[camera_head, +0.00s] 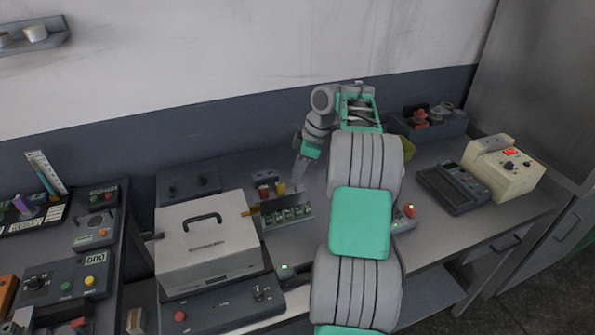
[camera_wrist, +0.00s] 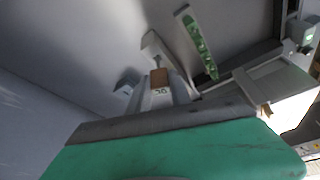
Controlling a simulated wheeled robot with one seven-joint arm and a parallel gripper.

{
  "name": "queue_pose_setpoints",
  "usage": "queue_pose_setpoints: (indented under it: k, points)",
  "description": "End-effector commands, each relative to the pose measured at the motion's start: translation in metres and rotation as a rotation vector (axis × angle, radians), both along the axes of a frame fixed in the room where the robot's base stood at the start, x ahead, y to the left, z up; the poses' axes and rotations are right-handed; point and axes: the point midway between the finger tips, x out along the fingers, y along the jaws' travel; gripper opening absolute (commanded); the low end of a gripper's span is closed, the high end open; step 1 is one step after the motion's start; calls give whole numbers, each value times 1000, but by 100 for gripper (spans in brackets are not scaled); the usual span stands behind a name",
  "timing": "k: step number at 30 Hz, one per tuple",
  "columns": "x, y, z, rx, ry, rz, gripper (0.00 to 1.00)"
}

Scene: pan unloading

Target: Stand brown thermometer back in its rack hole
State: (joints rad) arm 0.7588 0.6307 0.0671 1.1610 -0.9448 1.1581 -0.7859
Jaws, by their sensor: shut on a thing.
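My gripper (camera_head: 299,172) reaches down from the bent arm at the middle of the bench in the head view. In the wrist view my gripper (camera_wrist: 158,84) is shut on a small brown-topped piece, which I take to be the brown thermometer (camera_wrist: 159,77). A pale part with dark marks shows just below the brown top. The thermometer's lower end is hidden. A low rack with a green top (camera_head: 288,216) stands on the bench below my gripper, apart from it. I cannot tell which hole is empty.
Red and yellow pieces (camera_head: 271,189) stand behind the rack. A dark keypad device (camera_head: 453,188) and a cream meter (camera_head: 503,170) are at right.

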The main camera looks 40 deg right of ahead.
Motion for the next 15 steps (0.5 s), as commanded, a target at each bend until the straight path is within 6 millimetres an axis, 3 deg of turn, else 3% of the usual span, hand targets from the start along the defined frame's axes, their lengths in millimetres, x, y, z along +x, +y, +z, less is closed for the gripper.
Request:
queue_pose_setpoints:
  k: [15]
  points:
    - [0, 0, -8, 0, 0, 0, 0]
